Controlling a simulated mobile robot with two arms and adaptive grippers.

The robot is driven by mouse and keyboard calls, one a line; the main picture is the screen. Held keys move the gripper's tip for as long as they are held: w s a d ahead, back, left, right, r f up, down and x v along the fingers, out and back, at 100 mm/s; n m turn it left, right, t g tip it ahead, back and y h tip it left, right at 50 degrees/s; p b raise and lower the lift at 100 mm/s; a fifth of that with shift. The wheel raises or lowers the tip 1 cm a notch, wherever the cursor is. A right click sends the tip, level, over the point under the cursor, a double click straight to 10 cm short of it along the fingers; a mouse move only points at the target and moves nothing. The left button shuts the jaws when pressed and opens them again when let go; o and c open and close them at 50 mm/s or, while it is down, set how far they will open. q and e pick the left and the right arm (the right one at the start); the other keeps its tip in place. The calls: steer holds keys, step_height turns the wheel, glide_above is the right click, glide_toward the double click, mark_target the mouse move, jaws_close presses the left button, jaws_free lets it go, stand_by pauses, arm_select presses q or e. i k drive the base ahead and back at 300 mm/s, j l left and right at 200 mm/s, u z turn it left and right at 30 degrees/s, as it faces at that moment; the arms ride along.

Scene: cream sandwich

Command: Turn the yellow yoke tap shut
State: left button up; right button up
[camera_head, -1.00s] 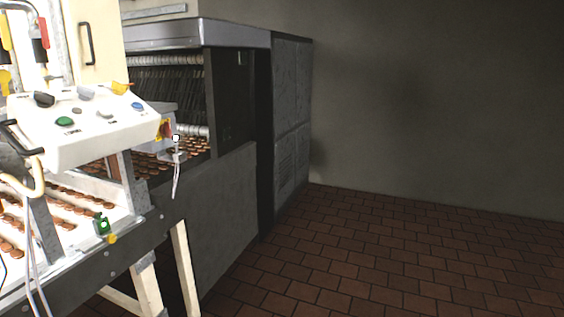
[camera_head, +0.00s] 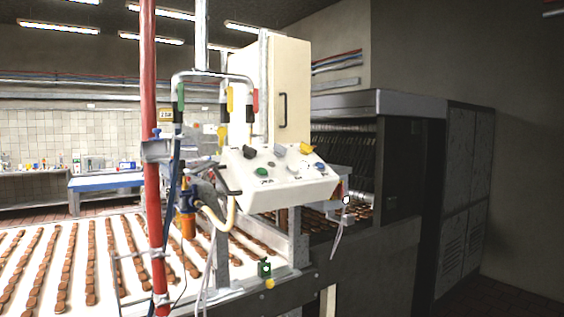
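A grey pipe yoke (camera_head: 212,74) hangs above the conveyor, left of the cream cabinet. Several coloured handles hang on it: a green one (camera_head: 181,96) at the left, a yellow one (camera_head: 229,99) in the middle and a red one (camera_head: 255,101) at the right. The yellow one looks like the yellow yoke tap and appears upright. Another yellow piece (camera_head: 222,133) shows lower down. At this size I cannot tell whether the tap is open or shut.
A white control panel (camera_head: 255,190) with coloured knobs juts out below the cabinet (camera_head: 290,85). A red vertical pipe (camera_head: 151,200) stands in front at left. Rows of biscuits lie on the white conveyor (camera_head: 110,230). Dark floor (camera_head: 495,295) is clear at the lower right.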

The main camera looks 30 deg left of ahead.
mark_target(229, 90)
steer(key=k+j+u, duration=0.1)
steer(key=u, duration=1.15)
